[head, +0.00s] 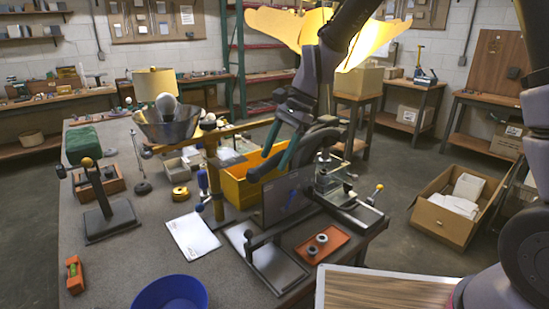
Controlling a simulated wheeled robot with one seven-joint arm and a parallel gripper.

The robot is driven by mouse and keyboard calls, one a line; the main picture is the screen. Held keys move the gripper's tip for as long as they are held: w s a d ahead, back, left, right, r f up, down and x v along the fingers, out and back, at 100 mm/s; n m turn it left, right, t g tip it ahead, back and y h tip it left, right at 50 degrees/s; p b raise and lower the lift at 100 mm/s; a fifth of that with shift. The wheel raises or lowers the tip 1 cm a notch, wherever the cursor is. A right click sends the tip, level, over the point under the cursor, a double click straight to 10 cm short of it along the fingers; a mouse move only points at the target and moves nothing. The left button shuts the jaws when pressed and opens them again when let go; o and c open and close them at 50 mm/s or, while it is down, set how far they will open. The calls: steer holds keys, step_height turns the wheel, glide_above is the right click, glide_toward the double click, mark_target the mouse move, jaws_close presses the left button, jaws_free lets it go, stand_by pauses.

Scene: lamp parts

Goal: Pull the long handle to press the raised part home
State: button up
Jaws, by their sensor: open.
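Two levers with yellow ball knobs show, and I cannot tell for certain which is the long handle. At the right, a metal press-like fixture (334,181) carries a short lever with a yellow knob (379,187). The raised part is too small to make out. My gripper (262,163) is open and empty, above the yellow bin near the table's middle. It appears apart from both levers.
A yellow bin (236,190), a brass-coloured post with a crossbar (217,178) and a dark upright panel (283,199) crowd the middle. A lamp bowl (168,130) stands behind. A blue bowl (170,293) is in front. The left front of the table is mostly clear.

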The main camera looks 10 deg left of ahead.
steer(key=shift+s+a+f, duration=0.15)
steer(key=shift+a+f, duration=0.05)
steer(key=shift+f, duration=0.3)
jaws_close()
stand_by(1.2)
